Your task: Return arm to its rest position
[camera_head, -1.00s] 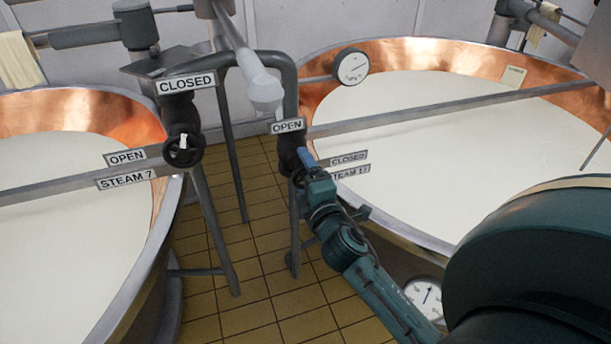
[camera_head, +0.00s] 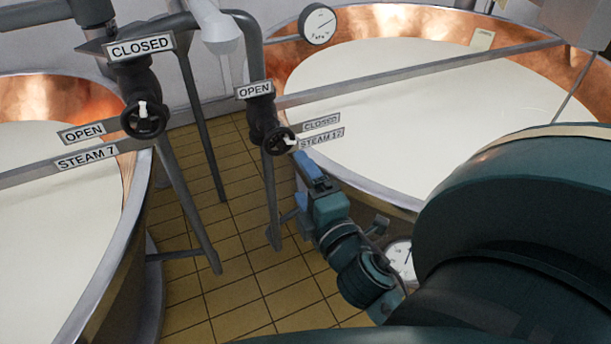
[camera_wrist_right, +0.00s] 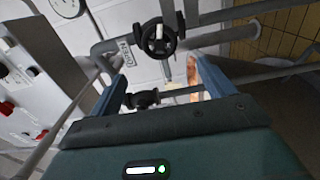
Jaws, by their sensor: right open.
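My right gripper (camera_head: 303,182) has blue fingers and stands open and empty, below and slightly right of the right valve's black handwheel (camera_head: 281,141), with a visible gap. The wheel's white pointer is on its right side, toward the CLOSED plate (camera_head: 321,123). In the right wrist view, my right gripper (camera_wrist_right: 158,70) has its two blue fingers spread apart. A black handwheel (camera_wrist_right: 158,38) with a white pointer shows beyond them, with nothing between the fingers touching it. My right arm's large teal link fills the head view's lower right. My left gripper is not in view.
The right copper vat (camera_head: 400,200) of white liquid lies beside my right arm, with a dial gauge (camera_head: 400,258) near its rim. The left vat (camera_head: 125,250) and its handwheel (camera_head: 143,119) stand left. Pipes rise between them above tiled floor (camera_head: 220,270).

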